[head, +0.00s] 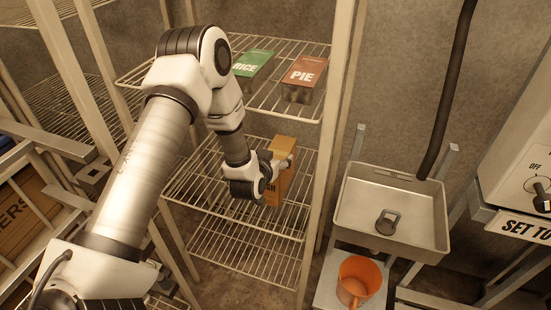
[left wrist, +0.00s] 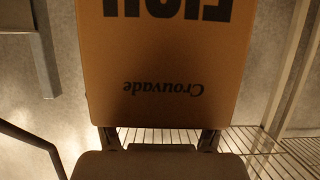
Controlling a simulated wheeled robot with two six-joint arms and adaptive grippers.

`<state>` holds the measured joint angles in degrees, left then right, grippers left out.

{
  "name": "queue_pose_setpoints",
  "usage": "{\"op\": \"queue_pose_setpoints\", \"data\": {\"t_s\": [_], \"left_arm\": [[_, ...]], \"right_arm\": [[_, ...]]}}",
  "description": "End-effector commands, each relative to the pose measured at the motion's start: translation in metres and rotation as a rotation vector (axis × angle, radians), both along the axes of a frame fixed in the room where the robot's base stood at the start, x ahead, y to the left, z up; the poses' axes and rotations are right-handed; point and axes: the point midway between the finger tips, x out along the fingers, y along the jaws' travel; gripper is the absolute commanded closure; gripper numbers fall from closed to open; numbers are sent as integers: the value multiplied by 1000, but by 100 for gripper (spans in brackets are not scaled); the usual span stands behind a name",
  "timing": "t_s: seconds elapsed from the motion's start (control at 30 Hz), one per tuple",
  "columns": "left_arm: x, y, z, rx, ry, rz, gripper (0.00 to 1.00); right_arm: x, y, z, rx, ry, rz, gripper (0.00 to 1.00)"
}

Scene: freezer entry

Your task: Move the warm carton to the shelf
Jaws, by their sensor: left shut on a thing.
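An orange-tan carton (head: 275,185) is upright at the middle wire shelf (head: 205,185) of the rack. My left gripper (head: 283,162) is shut on it, with the wrist in front and to its left. In the left wrist view the carton (left wrist: 165,60) fills the upper middle, its large print cut off and the word "Crouvade" upside down. Whether its base touches the shelf wires is hidden. A green RICE carton (head: 252,64) and a red PIE carton (head: 304,74) sit on the upper wire shelf (head: 285,105). My right gripper is not in view.
Rack posts (head: 343,100) stand close on the right of the carton. A metal sink (head: 400,180) and an orange bucket (head: 358,280) are further right. A control box (head: 520,150) with a dial is at the right edge. The lower wire shelf (head: 240,250) is empty where visible.

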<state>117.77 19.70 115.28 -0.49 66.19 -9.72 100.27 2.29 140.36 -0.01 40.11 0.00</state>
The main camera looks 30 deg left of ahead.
Motion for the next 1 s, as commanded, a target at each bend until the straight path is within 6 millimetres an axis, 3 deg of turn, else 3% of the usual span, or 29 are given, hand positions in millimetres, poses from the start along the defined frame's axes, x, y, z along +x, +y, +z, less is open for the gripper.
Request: {"op": "queue_pose_setpoints", "data": {"t_s": [0.13, 0.4, 0.73, 0.77, 0.8, 1.0], "left_arm": [[14, 7, -2, 2, -3, 0, 97], [15, 7, -35, 0, -2, -1, 97], [14, 7, -40, 0, -3, -1, 97], [14, 7, -40, -1, 1, -1, 17], [14, 7, -40, -1, 1, -1, 3], [14, 7, -40, -1, 1, -1, 2]], "right_arm": [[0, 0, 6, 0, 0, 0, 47], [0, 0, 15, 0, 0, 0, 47], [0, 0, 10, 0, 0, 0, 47], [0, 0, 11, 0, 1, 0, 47], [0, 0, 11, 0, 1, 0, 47], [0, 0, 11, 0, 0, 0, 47]]}}
